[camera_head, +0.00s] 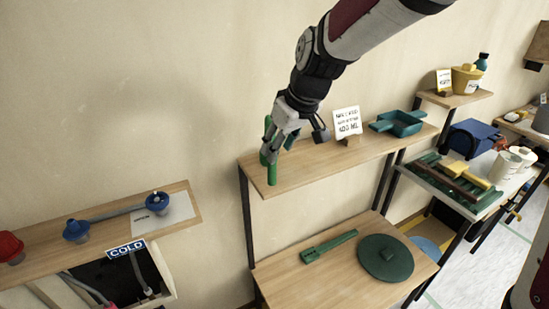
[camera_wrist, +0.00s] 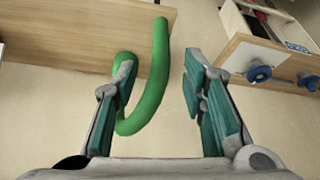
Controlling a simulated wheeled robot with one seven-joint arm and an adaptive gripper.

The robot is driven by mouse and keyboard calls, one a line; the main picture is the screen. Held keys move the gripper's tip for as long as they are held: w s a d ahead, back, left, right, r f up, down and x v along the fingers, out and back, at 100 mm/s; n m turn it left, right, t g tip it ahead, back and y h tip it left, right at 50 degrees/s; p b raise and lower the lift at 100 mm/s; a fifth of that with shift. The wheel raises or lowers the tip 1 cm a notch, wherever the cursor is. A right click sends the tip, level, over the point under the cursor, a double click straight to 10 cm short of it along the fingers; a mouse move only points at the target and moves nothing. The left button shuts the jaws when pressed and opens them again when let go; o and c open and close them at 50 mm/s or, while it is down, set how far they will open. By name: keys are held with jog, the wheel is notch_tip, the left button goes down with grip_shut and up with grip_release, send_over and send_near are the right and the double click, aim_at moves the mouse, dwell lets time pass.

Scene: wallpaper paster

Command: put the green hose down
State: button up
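The green hose (camera_head: 272,172) is a bent tube at the left end of the upper wooden shelf (camera_head: 330,157). In the wrist view the hose (camera_wrist: 157,75) is a U-shaped curve. One leg lies between my fingers, nearer the left one, and the bend passes behind or around the left finger. My gripper (camera_head: 278,145) is over the shelf's left end. In the wrist view my gripper (camera_wrist: 160,85) has its teal-padded fingers apart, with a clear gap between the hose and the right finger. Whether the hose touches the left finger or rests fully on the shelf I cannot tell.
A sign card (camera_head: 347,122) and a teal tray (camera_head: 400,122) stand further right on the shelf. A green round lid (camera_head: 386,258) lies on the lower shelf. A shelf with blue valve knobs (camera_head: 77,230) and a COLD label (camera_head: 126,248) is at left.

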jog(key=s+d+r+m+t+h, duration=0.15)
jog(key=s+d+r, duration=0.25)
jog(key=s, duration=0.4)
jog(key=s+d+r+m+g, duration=0.1)
jog(key=s+d+r+m, duration=0.1)
jog(key=s+d+r, duration=0.35)
jog(key=s+d+f+m, duration=0.1)
jog(key=s, duration=0.5)
jog(key=s+d+f+m+h, duration=0.1)
jog(key=s+d+f+m, duration=0.1)
jog(key=s, duration=0.4)
jog(key=shift+s+t, duration=0.4)
jog(key=shift+t, duration=0.05)
jog(key=shift+d, duration=0.1)
